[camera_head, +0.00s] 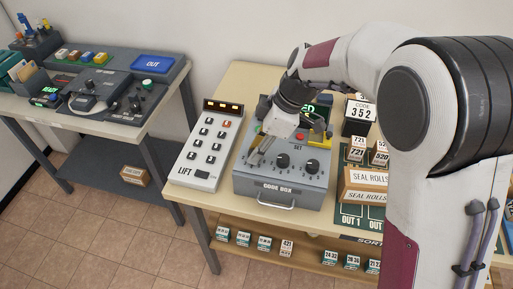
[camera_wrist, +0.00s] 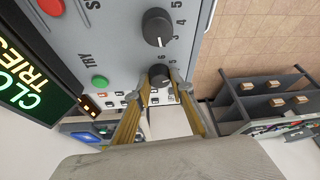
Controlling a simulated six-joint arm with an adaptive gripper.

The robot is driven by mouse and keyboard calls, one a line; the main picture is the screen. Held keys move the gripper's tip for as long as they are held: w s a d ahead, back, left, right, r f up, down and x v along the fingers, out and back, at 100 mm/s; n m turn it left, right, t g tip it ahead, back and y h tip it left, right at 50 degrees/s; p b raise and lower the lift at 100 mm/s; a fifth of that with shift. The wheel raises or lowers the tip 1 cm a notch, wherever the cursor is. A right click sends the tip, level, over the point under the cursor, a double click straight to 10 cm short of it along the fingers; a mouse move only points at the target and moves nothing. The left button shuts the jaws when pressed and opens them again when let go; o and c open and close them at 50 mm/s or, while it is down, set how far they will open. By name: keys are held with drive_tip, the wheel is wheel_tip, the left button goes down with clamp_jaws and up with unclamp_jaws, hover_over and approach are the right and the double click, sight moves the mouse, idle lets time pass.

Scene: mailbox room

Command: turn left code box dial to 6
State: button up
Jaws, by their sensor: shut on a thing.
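The grey code box (camera_head: 282,186) stands on the table with black dials in a row, the middle dial (camera_head: 283,160) and right dial (camera_head: 312,165) in plain sight. My gripper (camera_head: 256,156) is lowered over the left end of the row and covers the left dial in the head view. In the wrist view, the black left dial (camera_wrist: 159,74) sits between the two brass-coloured fingers (camera_wrist: 160,88), which are shut on it. A figure that looks like 6 shows beside this dial. Its pointer setting is too small to read. The middle dial shows above it in the wrist view (camera_wrist: 157,27).
A white keypad panel marked LIFT (camera_head: 206,150) stands close left of the box. A green-lit display (camera_wrist: 32,85) and a green button (camera_wrist: 100,82) are beside the dials. A CODE 352 sign (camera_head: 359,114) and SEAL ROLLS boxes (camera_head: 366,180) are to the right.

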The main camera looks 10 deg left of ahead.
drive_tip(key=o, duration=1.1)
drive_tip(key=shift+m, duration=0.5)
drive_tip(key=shift+s+m+t, duration=0.15)
drive_tip(key=shift+m+t, duration=0.85)
drive_tip(key=shift+m, duration=1.5)
drive_tip(key=shift+s+m+t+h, duration=0.1)
drive_tip(key=shift+m+t+h, duration=0.55)
drive_tip(key=shift+m, duration=1.15)
drive_tip(key=shift+s+a+m+t+h, duration=0.1)
drive_tip(key=shift+m+t+h, duration=0.3)
drive_tip(key=shift+m, duration=0.85)
drive_tip(key=shift+a+m+t+h, duration=0.1)
drive_tip(key=shift+m+t+h, duration=0.2)
drive_tip(key=shift+m, duration=0.95)
drive_tip(key=shift+a+m+t+h, duration=0.15)
drive_tip(key=shift+m+h, duration=0.35)
drive_tip(key=shift+m, duration=0.8)
drive_tip(key=shift+m+t+h, duration=0.2)
drive_tip(key=shift+m+h, duration=0.25)
drive_tip(key=shift+m, duration=0.85)
